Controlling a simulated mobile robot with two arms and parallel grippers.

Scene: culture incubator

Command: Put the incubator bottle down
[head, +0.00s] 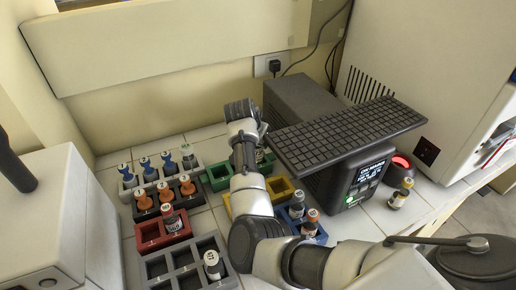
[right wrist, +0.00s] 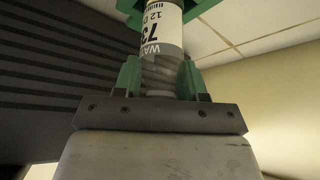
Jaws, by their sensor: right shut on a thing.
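My right gripper (right wrist: 160,78) is shut on a bottle (right wrist: 162,35) with a white label that shows "WAT", "12 D" and "73". Its clear ribbed neck lies between the green fingers. The bottle's far end meets a green shape, which looks like the green rack (head: 219,176) on the counter. I cannot tell how deep it sits in a slot. In the head view my right arm reaches over the counter to this rack, and its wrist hides the fingers and most of the held bottle. My left gripper is not in view.
Left of the arm stand a grey-white rack (head: 128,189), a black rack, a red rack (head: 152,234) and a dark grey rack (head: 187,268), several with bottles. Yellow and blue racks flank the arm. A shaker with a dark grid platform (head: 345,132) stands close on the right, with a loose bottle (head: 401,193) beyond.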

